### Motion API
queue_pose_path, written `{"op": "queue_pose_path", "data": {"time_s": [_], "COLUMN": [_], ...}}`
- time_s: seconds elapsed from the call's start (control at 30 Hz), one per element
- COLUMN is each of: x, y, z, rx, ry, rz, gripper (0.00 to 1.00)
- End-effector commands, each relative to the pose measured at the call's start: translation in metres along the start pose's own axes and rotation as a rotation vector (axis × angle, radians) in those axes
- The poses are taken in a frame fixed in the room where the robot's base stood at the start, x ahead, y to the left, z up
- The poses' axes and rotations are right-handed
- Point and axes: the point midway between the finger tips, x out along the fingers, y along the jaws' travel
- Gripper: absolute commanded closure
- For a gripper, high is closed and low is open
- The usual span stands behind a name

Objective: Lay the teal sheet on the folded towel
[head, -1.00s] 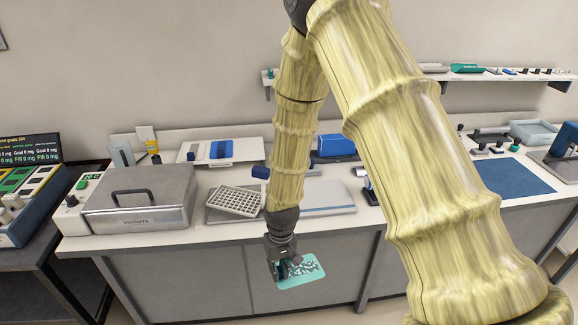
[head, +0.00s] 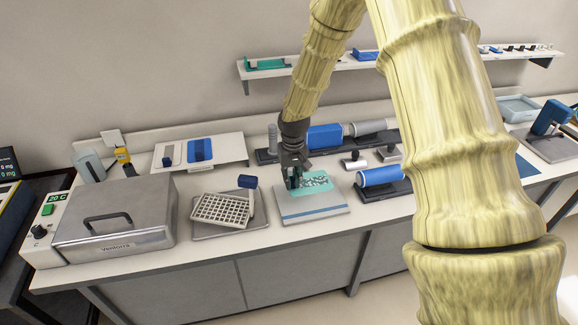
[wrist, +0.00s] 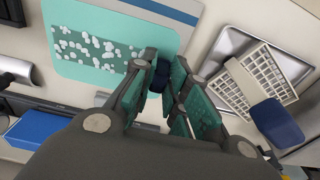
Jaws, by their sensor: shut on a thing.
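The teal sheet (head: 318,181), with white speckles on a darker patch, also shows in the wrist view (wrist: 85,20). My gripper (head: 293,180) is shut on it by a dark tab at its edge; in the wrist view the fingers (wrist: 164,74) close around that tab. The folded towel (head: 313,212) is pale grey with a blue stripe and lies flat on the bench. The sheet hangs over the towel's back part. I cannot tell whether it touches the towel. In the wrist view the towel's striped edge (wrist: 165,10) shows beyond the sheet.
Left of the towel a white grid rack (head: 221,209) leans on a metal tray with a dark blue block (head: 247,182). A blue roller (head: 381,176) on a stand is close on the right. A steel box (head: 115,220) stands far left. The bench's front edge is near.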

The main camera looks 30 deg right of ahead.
Motion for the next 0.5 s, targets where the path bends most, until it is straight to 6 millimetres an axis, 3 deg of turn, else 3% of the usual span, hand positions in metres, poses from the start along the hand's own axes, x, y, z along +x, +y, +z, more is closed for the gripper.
{"op": "queue_pose_path", "data": {"time_s": [0.23, 0.5], "x": [-0.004, -0.004], "y": [0.018, 0.020], "z": [-0.005, -0.004], "rx": [0.023, 0.026], "ry": [0.002, 0.003], "rz": [0.008, 0.008], "gripper": [1.00, 1.00]}}
